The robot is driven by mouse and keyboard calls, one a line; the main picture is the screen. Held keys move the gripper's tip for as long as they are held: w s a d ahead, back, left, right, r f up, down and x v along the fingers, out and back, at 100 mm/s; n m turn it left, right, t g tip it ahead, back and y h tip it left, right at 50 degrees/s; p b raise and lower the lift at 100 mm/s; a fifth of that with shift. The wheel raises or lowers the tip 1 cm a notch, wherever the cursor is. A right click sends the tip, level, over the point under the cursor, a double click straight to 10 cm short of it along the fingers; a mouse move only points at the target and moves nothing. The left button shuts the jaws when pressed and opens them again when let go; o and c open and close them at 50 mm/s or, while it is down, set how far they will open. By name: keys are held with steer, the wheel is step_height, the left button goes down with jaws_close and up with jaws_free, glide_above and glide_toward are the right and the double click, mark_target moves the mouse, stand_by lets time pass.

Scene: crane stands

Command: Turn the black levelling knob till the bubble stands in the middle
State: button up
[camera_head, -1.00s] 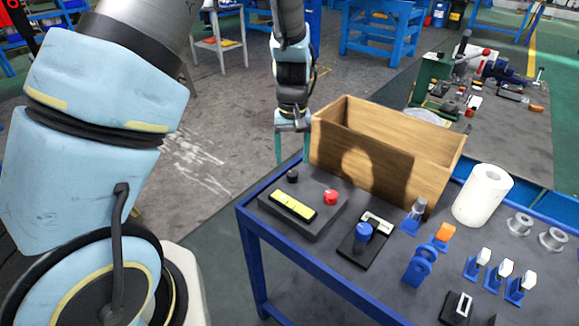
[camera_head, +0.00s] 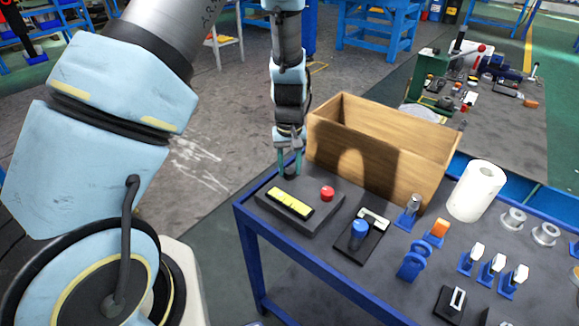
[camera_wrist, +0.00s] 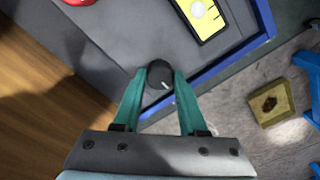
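The black levelling knob (camera_wrist: 160,75) has a white pointer mark and sits between my fingertips. My gripper (camera_head: 290,172) is upright over the far left corner of the dark grey level block (camera_head: 322,222); its green fingers (camera_wrist: 160,78) look closed against the knob's sides in the wrist view. The vial's full length is cut off there, so I cannot tell the bubble's offset.
A red knob (camera_head: 327,193) is on the same block. A wooden box (camera_head: 415,178) stands close behind the block, beside my gripper. A blue knob on a black plate (camera_head: 359,231), blue clamps and a white roll (camera_head: 477,191) stand to the right on the blue-edged table.

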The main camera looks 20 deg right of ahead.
jaws_close()
steer(key=shift+m, duration=0.4)
steer(key=m+b, duration=0.2)
steer(key=m, duration=0.2)
steer(key=shift+f+m, duration=0.1)
steer(key=shift+m, duration=0.2)
steer(key=m, duration=0.6)
steer(key=shift+b, duration=0.3)
steer(key=m+p, duration=0.1)
steer(key=m, duration=0.5)
steer(key=shift+m, duration=0.4)
steer(key=m+p, duration=0.1)
steer(key=m, duration=0.2)
steer(key=shift+r, duration=0.2)
steer(key=shift+m+p, duration=0.8)
steer(key=shift+m, duration=0.9)
steer(key=shift+f, duration=0.1)
